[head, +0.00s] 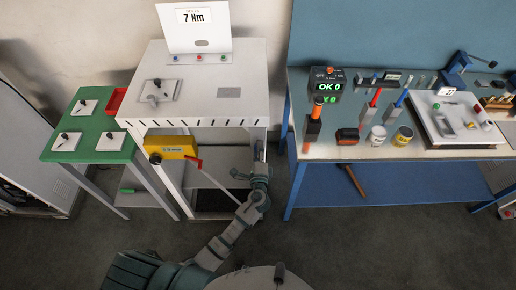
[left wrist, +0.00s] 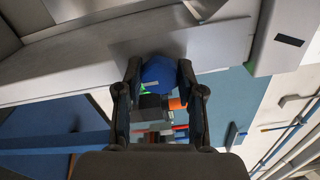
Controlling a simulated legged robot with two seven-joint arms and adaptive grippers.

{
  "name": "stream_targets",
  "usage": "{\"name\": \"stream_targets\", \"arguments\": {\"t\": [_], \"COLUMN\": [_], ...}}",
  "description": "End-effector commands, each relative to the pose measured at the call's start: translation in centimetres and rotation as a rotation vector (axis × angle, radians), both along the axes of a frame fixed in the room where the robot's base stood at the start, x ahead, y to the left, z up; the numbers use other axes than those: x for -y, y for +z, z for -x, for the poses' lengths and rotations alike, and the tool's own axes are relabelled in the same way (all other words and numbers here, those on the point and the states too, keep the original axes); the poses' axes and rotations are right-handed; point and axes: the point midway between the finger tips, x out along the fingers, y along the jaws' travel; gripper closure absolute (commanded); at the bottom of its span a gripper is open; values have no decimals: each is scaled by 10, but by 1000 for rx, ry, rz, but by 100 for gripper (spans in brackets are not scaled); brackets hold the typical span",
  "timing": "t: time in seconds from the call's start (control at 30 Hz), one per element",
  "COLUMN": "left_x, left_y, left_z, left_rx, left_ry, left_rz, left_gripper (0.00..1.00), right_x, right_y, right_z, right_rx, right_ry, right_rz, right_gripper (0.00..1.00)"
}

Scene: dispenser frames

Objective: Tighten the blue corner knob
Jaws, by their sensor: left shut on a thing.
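The blue corner knob (left wrist: 158,74) shows in the left wrist view as a rounded blue piece beside the grey metal of the frame. My left gripper (left wrist: 161,88) has one finger on each side of it and is shut on it. In the head view my left gripper (head: 259,152) is raised at the front right corner of the white dispenser frame (head: 225,108). The knob is hidden there by the gripper and the frame's edge. My right gripper does not show in either view.
A sign reading 7 Nm (head: 194,16) stands on the frame. A green table (head: 88,150) stands left. A blue workbench (head: 345,152) with tools stands right, with a gap of floor between.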

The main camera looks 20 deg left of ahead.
Motion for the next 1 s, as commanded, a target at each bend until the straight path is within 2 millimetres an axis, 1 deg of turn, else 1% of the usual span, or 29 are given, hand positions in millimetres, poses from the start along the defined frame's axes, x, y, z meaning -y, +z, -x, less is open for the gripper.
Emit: {"name": "stream_targets", "arguments": {"t": [0.03,0.57,0.6,0.67,1.0], "left_x": [2,3,3,2,1], "left_y": [-1,-4,-4,-4,-2], "left_z": [0,1,1,1,3], "left_rx": [-5,-15,-16,-15,-11], "left_ry": [-7,-5,-5,-4,-2], "left_rz": [-8,-27,-27,-27,-26], "left_gripper": [97,97,52,37,37], "right_x": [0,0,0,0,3], "right_y": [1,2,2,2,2], "right_z": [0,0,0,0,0], "right_rx": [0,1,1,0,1], "right_ry": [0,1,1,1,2], "right_rz": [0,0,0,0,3], "right_gripper": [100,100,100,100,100]}}
